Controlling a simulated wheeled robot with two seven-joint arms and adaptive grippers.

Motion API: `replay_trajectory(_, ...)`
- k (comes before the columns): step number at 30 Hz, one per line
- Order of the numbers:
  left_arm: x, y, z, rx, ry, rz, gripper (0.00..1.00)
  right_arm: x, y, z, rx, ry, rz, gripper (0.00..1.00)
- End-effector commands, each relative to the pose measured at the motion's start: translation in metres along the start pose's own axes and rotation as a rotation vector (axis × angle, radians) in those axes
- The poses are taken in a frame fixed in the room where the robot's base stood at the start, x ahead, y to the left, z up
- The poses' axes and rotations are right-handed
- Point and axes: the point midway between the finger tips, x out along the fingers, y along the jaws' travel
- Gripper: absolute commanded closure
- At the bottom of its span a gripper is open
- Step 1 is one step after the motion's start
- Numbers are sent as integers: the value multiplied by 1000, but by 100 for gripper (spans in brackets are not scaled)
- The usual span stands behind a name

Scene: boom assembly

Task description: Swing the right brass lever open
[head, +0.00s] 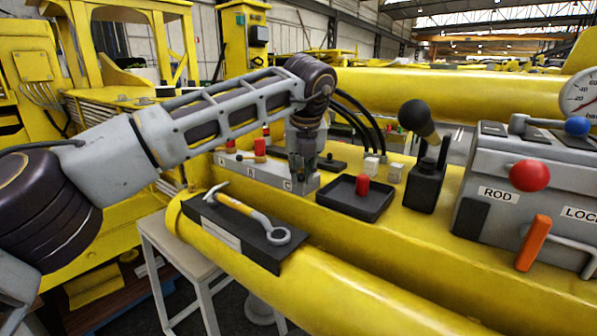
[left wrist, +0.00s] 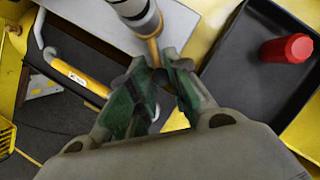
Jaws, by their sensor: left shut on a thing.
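The grey valve block (head: 304,185), with letter labels on its front, stands on the yellow boom. My left gripper (head: 304,178) reaches down from above at the block's right end and hides the lever there in the head view. In the left wrist view my left gripper (left wrist: 160,78) has its green-padded fingers shut on the right brass lever (left wrist: 154,50), just below a grey cylindrical fitting (left wrist: 139,14). Another brass lever (head: 247,157) shows further left on the block, by a red cap. My right gripper is not in view.
A black tray (head: 337,205) with a red cap (head: 362,185) stands just right of the block. A black-knobbed joystick (head: 425,175) and a grey control box (head: 520,200) stand to the right.

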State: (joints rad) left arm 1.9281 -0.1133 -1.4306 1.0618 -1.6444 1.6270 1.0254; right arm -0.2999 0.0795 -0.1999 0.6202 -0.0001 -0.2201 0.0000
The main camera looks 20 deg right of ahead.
Motion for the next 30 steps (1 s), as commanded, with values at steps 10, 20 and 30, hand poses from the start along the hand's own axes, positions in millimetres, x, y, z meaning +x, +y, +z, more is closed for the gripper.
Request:
replay_trajectory(10,-2,0,2,-5,-6,-1,100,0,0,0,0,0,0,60)
replay_trajectory(20,-1,0,1,-4,-3,0,60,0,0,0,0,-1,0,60)
replay_trajectory(30,-3,0,1,-4,-2,0,60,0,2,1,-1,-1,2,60)
